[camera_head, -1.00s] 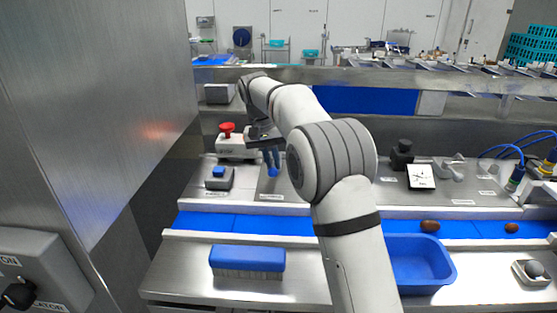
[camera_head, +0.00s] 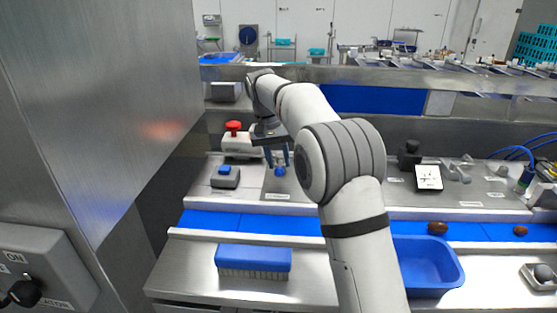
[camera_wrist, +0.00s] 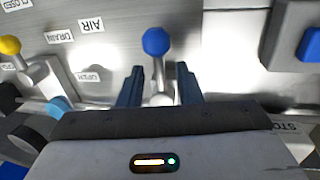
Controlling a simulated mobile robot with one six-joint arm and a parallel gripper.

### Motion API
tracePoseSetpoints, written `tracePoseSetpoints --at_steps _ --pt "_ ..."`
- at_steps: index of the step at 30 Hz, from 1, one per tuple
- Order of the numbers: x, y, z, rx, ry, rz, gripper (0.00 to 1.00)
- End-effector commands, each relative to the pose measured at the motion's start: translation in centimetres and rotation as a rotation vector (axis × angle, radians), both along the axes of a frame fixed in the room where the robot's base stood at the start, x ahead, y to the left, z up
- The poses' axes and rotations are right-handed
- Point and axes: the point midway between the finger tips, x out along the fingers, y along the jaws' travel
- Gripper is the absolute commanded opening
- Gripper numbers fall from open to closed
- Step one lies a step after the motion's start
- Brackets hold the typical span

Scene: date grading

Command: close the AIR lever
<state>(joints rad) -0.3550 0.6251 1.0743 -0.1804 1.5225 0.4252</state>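The AIR label (camera_wrist: 91,24) shows in the wrist view, left of a lever with a round blue knob (camera_wrist: 156,41) on a pale metal stem. The blue knob also shows small in the head view (camera_head: 280,171), just below my fingers. My gripper (camera_wrist: 159,86) is open, with one blue finger on each side of the lever's stem; the knob sticks out beyond the fingertips. I cannot tell whether either finger touches the stem. In the head view my gripper (camera_head: 278,159) hangs over the steel panel. The lever's base is partly hidden by the gripper.
In the wrist view, a yellow-knobbed lever (camera_wrist: 10,45) and a light-blue knob (camera_wrist: 59,106) lie to the left. In the head view, a red stop button (camera_head: 233,127) and a blue push button (camera_head: 224,171) stand left of my gripper. A blue belt (camera_head: 215,222) runs in front.

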Motion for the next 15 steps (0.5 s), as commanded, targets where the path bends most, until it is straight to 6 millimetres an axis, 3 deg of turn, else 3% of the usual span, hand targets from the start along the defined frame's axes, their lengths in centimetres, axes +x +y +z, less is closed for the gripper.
tracePoseSetpoints --at_steps 9,15 --pt "0.1 1.0 4.7 0.002 -0.005 0.000 0.31" --pt "0.1 1.4 6.8 0.001 -0.002 0.000 0.31"
